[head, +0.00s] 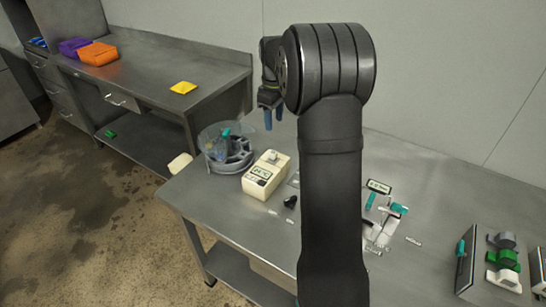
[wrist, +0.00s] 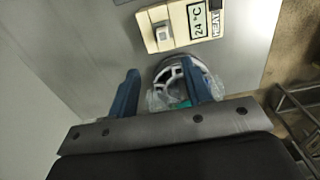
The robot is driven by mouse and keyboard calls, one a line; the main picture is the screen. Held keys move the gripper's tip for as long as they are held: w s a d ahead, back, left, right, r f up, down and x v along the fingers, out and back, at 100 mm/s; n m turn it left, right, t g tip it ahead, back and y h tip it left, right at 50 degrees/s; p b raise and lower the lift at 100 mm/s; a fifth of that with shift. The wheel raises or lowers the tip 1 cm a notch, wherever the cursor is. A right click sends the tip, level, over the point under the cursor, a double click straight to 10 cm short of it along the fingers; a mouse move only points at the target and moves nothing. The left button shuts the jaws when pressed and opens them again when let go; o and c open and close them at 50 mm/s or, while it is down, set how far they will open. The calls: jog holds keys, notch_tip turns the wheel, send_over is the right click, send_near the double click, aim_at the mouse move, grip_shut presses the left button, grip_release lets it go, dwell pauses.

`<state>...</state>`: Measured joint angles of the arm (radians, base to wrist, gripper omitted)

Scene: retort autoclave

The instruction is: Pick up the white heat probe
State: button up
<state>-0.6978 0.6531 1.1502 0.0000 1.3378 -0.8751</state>
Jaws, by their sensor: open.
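A cream box (head: 262,180) with a temperature display stands on the steel table. In the wrist view the box (wrist: 178,36) reads 24 °C and HEAT. A small white block, apparently the white heat probe (wrist: 162,33), sits on the box beside the display. It shows small at the far end of the box in the head view (head: 271,156). My gripper (head: 273,119) is open and empty above the table, behind the box. In the wrist view its blue fingers (wrist: 161,70) are apart, with the box beyond their tips. Neither finger appears to touch the probe.
A clear round container (head: 229,158) with grey dividers stands left of the box; it shows between my fingers in the wrist view (wrist: 174,84). A small black object (head: 291,201) lies right of the box. Teal-and-white items (head: 396,210) and a rack (head: 503,262) are further right.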

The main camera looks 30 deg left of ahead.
send_over(273, 152)
jog(key=f, duration=0.8)
jog(key=shift+w+f, duration=0.2)
jog(key=shift+f, duration=0.2)
jog(key=shift+s+f, duration=0.15)
jog(key=shift+f, duration=1.2)
jog(key=shift+s+f, duration=0.1)
jog(key=shift+f, duration=1.2)
grip_shut()
